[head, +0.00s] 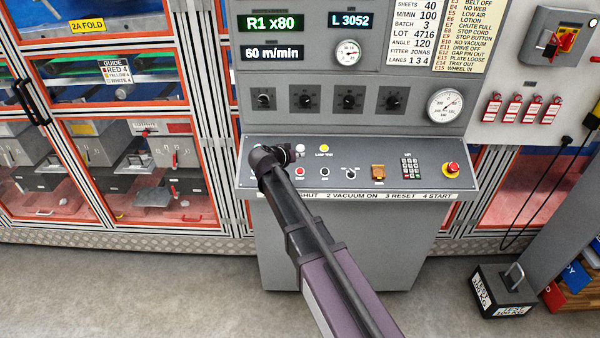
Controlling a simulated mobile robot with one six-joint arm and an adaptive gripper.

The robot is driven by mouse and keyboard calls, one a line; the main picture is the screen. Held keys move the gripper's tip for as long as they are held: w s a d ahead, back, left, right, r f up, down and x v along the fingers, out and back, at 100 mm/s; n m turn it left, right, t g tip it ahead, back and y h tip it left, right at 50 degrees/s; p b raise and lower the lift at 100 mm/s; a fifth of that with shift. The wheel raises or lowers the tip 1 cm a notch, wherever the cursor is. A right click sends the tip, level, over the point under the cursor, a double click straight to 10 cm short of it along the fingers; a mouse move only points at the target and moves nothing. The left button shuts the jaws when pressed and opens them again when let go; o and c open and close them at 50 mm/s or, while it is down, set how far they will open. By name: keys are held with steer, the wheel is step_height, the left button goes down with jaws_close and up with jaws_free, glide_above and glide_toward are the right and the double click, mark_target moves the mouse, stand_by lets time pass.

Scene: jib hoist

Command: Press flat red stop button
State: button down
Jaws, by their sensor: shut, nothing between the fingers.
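My arm reaches up from the bottom of the head view to the panel's left part. My dark gripper (286,154) is at its end, just up and left of the red button in the picture. It looks shut and empty, though its fingertips are small and hard to make out. Whether it touches the panel cannot be told. My wrist covers part of the panel's left end.
A red mushroom button on yellow (451,168) is at the panel's right end, beside a keypad (410,168). A yellow lamp test button (324,149), a rotary switch (350,173) and an orange switch (378,172) lie between. A black test weight (503,290) stands on the floor at right.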

steer(key=b, duration=0.7)
glide_toward(305, 168)
steer(key=shift+w+d+f, duration=0.3)
steer(key=shift+w+d, duration=0.55)
steer(key=shift+w+d+f, duration=0.35)
steer(key=shift+w+d, duration=0.5)
steer(key=shift+w, duration=0.05)
steer(key=shift+f, duration=0.1)
steer(key=shift+w+f+b, duration=0.15)
steer(key=shift+f+b, duration=0.15)
steer(key=shift+b, duration=0.15)
steer(key=shift+w+f+b, duration=0.15)
steer(key=shift+f+b, duration=0.25)
steer(key=shift+b, duration=0.05)
stand_by(0.7)
steer(key=shift+r, duration=0.1)
stand_by(0.3)
steer(key=shift+s+r+p, duration=0.3)
steer(key=shift+r+p, duration=0.4)
steer(key=shift+p, duration=0.15)
steer(key=shift+r, duration=0.1)
steer(key=shift+s+r+p, duration=0.35)
steer(key=shift+r+p, duration=0.4)
steer(key=shift+s+r+p, duration=0.3)
steer(key=shift+r+p, duration=0.45)
steer(key=shift+s+r+p, duration=0.35)
steer(key=shift+r+p, duration=0.35)
steer(key=shift+p, duration=0.05)
